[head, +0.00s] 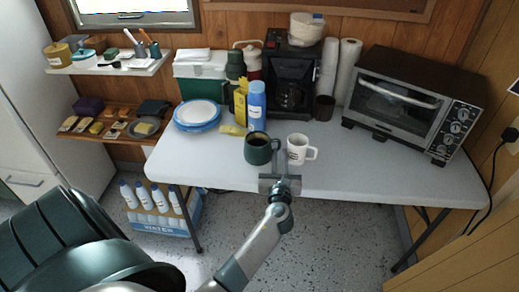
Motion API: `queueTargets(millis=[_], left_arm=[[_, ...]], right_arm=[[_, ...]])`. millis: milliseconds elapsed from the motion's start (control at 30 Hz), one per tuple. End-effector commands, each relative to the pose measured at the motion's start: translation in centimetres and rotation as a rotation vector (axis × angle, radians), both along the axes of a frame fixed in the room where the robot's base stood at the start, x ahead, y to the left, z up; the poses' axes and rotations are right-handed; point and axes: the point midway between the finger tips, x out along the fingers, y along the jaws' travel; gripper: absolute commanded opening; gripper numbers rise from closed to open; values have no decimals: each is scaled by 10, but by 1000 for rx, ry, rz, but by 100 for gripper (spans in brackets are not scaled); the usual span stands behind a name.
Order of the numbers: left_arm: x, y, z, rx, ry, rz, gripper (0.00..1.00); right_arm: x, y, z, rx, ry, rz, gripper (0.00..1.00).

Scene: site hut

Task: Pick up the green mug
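The dark green mug (257,151) is upright at the front middle of the white table, its handle side to the right. My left gripper (279,154) reaches in from the front edge, between the green mug and a white mug (296,150). Its fingers are close together at the green mug's handle and look shut on it. The handle is largely hidden by the fingers. I cannot tell whether the mug is clear of the table. My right gripper is not in view.
The white mug stands close on the right of my fingers. Behind are a blue spray can (256,107), a yellow box (240,105), a coffee maker (290,80) and a dark cup (324,107). Plates (197,116) are at left, a toaster oven (405,100) at right. The table's front right (390,180) is clear.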

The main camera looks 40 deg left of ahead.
Motion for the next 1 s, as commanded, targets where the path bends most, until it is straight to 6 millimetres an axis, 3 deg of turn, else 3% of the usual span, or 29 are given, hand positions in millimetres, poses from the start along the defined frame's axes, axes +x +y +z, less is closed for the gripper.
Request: queueTargets(millis=[233,733,767,800,1000], left_arm=[[22,17,2,1,0,1,14],[24,17,2,0,0,0,14],[24,17,2,0,0,0,11],[23,17,2,0,0,0,2],[24,18,3,2,-1,0,0]], right_arm=[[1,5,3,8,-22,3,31],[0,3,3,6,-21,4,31],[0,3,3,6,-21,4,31],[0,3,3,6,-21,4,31],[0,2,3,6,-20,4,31]])
